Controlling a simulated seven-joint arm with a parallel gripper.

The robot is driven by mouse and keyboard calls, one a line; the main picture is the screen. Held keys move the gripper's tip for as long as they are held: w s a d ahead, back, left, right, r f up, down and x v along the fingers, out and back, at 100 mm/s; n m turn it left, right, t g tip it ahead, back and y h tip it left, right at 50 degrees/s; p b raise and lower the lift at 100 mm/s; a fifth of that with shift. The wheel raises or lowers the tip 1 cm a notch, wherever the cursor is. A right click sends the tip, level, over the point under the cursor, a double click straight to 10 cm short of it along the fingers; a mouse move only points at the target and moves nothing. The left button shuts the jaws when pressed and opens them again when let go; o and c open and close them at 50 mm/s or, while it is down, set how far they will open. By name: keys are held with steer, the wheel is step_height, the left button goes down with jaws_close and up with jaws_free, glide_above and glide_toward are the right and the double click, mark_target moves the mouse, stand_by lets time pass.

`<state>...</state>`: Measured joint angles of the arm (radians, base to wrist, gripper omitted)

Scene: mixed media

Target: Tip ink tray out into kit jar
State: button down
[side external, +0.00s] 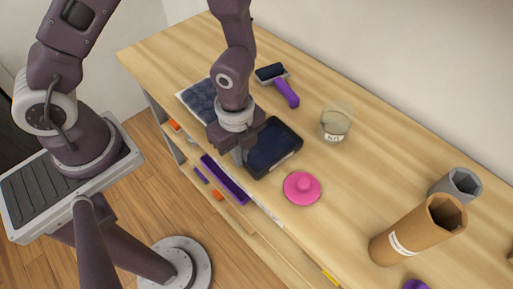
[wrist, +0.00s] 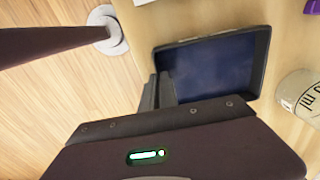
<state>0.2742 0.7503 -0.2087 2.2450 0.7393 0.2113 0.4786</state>
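The ink tray (side external: 274,148) is a shallow dark tray with a navy inside. It lies near the bench's front edge and also shows in the wrist view (wrist: 212,65). My gripper (side external: 241,160) points down at the tray's left end. In the wrist view its two grey fingers (wrist: 158,88) stand close together, one on each side of the tray's rim, and look shut on it. The kit jar (side external: 335,124) is a clear round jar with a white label, standing upright right of the tray, apart from it. Part of it shows in the wrist view (wrist: 300,96).
The bench is clear around the jar.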

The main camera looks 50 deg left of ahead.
step_height(320, 180, up, 10)
steer(key=w, duration=0.1)
steer(key=w+d+r+n, duration=0.25)
steer(key=w+d, duration=0.35)
steer(key=d, duration=0.4)
steer(key=w+d+r+n, duration=0.1)
steer(key=w+d+n, duration=0.35)
steer(key=d, duration=0.45)
steer(key=w+a+r+g+h, duration=0.4)
steer(key=a+r+h, duration=0.55)
steer(key=h, duration=0.35)
steer(key=w+a+f+g+h, duration=0.1)
steer(key=a+g+h, duration=0.1)
steer(key=a+h, duration=0.3)
steer(key=w+a+f+g+h, duration=0.1)
steer(key=w+a+f+h, duration=0.1)
steer(key=a+h, duration=0.3)
steer(key=shift+w+a+m+g+h, duration=0.3)
steer(key=shift+m+g+h, duration=0.1)
steer(key=shift+h, duration=0.1)
